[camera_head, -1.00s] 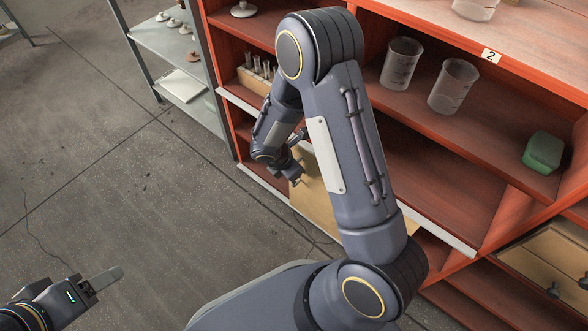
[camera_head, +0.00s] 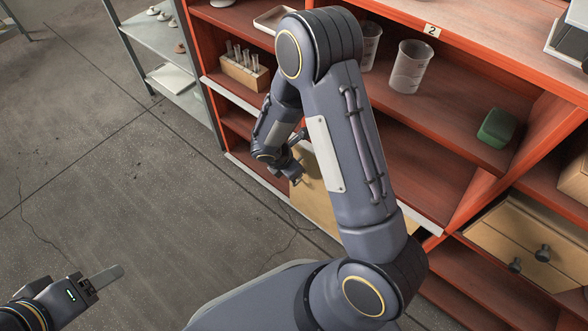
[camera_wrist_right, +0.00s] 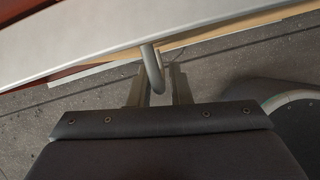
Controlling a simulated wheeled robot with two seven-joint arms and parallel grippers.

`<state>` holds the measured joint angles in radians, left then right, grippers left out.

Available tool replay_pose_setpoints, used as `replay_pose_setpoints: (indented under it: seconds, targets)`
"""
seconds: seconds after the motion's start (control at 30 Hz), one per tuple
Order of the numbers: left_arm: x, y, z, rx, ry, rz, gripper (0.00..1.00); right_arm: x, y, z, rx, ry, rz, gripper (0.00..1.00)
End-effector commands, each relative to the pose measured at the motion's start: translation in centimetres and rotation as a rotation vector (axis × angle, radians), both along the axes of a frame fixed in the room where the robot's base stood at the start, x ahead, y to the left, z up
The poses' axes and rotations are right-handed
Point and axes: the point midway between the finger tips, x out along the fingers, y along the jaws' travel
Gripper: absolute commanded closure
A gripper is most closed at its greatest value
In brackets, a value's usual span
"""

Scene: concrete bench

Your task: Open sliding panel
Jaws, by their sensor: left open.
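The sliding panel (camera_head: 318,205) is a tan board low in the red shelf unit, partly hidden behind my right arm. In the head view my right gripper (camera_head: 297,172) is at the panel's left part, small and partly covered. In the right wrist view a grey bent handle (camera_wrist_right: 153,68) reaches down between the two fingers of my right gripper (camera_wrist_right: 160,88). It lies close to the left finger; whether both fingers press on it is unclear. My left gripper (camera_head: 103,280) is open and empty at the lower left, over bare floor, far from the panel.
The red shelf unit (camera_head: 425,30) holds glass beakers (camera_head: 410,67), a green block (camera_head: 496,128), a test-tube rack (camera_head: 243,73) and a wooden drawer box (camera_head: 535,245). A grey metal shelf (camera_head: 150,45) stands at the upper left. The floor (camera_head: 90,160) on the left is clear.

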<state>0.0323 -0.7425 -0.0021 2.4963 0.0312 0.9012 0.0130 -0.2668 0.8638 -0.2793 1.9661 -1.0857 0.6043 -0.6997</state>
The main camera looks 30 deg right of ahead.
Motion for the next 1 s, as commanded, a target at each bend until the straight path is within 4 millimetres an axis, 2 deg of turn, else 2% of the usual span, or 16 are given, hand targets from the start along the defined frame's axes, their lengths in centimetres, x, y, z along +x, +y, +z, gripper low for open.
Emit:
replay_pose_setpoints:
  seconds: [0.1, 0.37, 0.47, 0.8, 1.0]
  targets:
    - [0.0, 0.0, 0.0, 0.000, 0.000, 0.000, 0.43, 0.0, 0.0, 0.0, 0.000, 0.000, 0.000, 0.69]
    - [0.0, 0.0, 0.1, 0.000, 0.000, 0.000, 0.43, 0.0, 0.0, 0.1, -0.001, 0.000, 0.001, 0.69]
    - [0.0, 0.0, 0.6, 0.000, 0.000, 0.000, 0.43, 0.0, 0.3, 1.0, -0.001, -0.001, 0.001, 0.69]
    - [0.0, 0.0, 3.3, 0.000, 0.000, 0.000, 0.43, -0.4, 2.4, 6.2, 0.002, -0.003, 0.001, 0.69]
    - [0.0, 0.0, 3.6, 0.000, 0.000, 0.000, 0.43, -0.6, 2.9, 7.2, 0.000, 0.000, 0.002, 0.69]
